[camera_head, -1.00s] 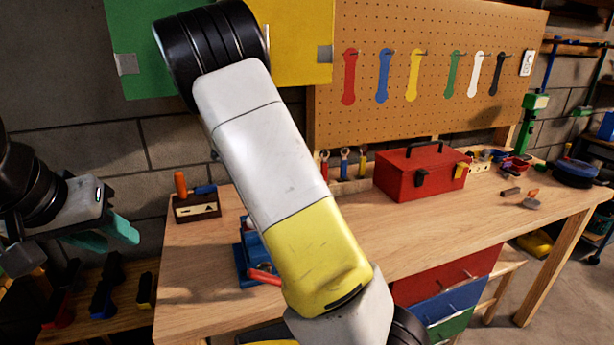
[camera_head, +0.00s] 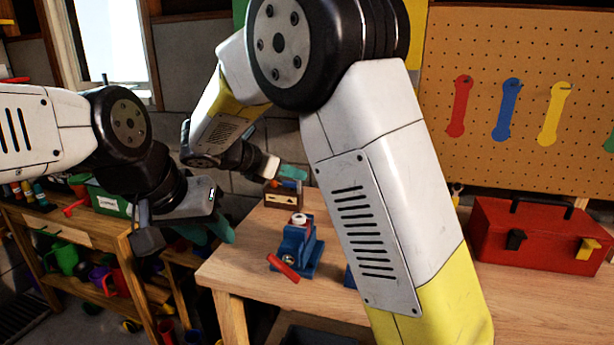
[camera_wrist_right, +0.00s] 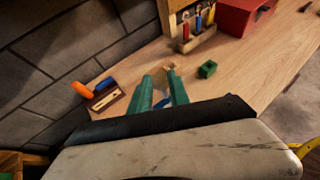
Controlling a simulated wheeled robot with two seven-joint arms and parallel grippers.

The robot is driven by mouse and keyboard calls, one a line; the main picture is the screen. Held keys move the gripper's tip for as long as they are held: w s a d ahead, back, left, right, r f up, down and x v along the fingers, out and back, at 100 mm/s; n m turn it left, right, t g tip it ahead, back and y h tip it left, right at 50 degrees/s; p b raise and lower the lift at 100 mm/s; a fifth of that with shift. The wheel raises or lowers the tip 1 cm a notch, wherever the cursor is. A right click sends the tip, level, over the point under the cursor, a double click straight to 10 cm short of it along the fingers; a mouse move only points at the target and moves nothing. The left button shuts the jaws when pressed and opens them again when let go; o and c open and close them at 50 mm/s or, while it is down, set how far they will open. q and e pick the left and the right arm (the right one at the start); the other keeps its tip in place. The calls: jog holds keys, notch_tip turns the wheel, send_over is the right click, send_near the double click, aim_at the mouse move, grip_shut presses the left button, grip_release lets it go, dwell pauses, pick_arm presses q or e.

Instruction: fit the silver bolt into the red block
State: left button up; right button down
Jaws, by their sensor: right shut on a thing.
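A blue vise (camera_head: 296,250) with a red handle stands on the workbench in the head view. A small white and red piece (camera_head: 298,218) sits at its top; I cannot tell whether it is the red block. My right gripper (camera_head: 292,173) is above the small wooden box behind the vise. In the right wrist view its green fingers (camera_wrist_right: 166,84) are shut on a small, unclear tan thing (camera_wrist_right: 168,66) near their tips. I cannot make out the silver bolt. My left gripper (camera_head: 212,233) hangs left of the bench; its opening is unclear.
The wooden box (camera_wrist_right: 106,98) holds orange and blue handled items. A green block (camera_wrist_right: 207,69) lies on the bench (camera_wrist_right: 240,68). A red toolbox (camera_head: 530,235) stands at the right. A shelf (camera_head: 70,240) with containers is at the left. My right arm blocks the bench's middle.

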jog(key=shift+a, duration=0.1)
dwell(0.3)
jog(key=shift+f, duration=4.35)
jog(key=shift+f, duration=0.2)
jog(key=shift+f, duration=0.75)
jog(key=shift+f, duration=0.1)
jog(key=c, duration=1.1)
grip_release()
jog(key=shift+c, duration=0.2)
